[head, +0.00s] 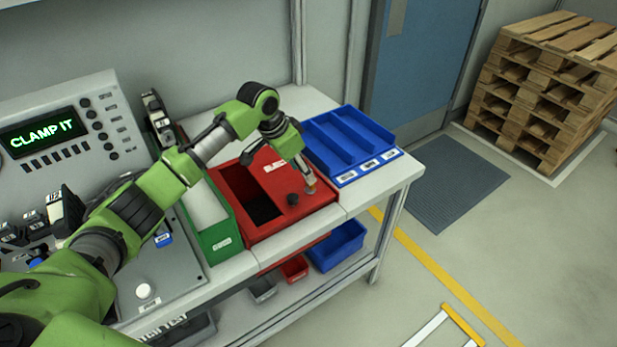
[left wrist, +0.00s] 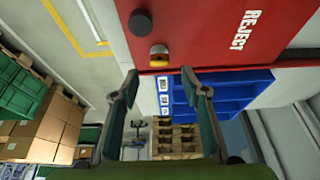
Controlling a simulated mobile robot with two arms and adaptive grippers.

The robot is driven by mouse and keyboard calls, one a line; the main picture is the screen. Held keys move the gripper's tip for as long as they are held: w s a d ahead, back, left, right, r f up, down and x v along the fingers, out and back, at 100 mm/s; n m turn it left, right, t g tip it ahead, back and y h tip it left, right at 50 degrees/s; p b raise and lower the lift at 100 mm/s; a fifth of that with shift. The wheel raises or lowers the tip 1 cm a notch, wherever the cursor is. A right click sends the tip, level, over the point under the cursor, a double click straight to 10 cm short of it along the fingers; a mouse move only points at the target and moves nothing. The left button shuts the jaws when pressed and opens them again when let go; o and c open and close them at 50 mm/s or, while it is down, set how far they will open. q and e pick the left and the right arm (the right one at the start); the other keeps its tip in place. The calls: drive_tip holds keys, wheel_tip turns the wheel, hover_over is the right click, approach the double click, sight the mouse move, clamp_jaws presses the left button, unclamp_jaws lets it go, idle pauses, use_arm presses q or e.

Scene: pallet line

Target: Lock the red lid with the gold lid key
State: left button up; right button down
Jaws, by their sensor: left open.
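The red lid (head: 298,180) lies over the right part of a red reject box (head: 280,232), and the box's left part is an open dark slot. The lid also shows in the left wrist view (left wrist: 195,25), with a white REJECT label. The gold lid key (left wrist: 159,55) sits at the lid's edge near a round black knob (left wrist: 140,21); the knob also shows in the head view (head: 292,199). My left gripper (head: 308,184) is over the lid's front right corner. Its open, empty fingers (left wrist: 160,75) stand either side of the key, apart from it. My right gripper is out of view.
A blue divided tray (head: 350,146) stands close on the right of the red box. A green bin (head: 212,228) stands close on the left. A panel reading CLAMP IT (head: 45,131) is at the far left. Blue and red bins (head: 338,246) sit on the shelf below.

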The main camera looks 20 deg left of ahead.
sight(312, 191)
use_arm(q)
drive_tip(key=x, duration=0.6)
drive_tip(key=shift+p, duration=0.3)
drive_tip(key=shift+r, duration=0.1)
drive_tip(key=c, duration=1.1)
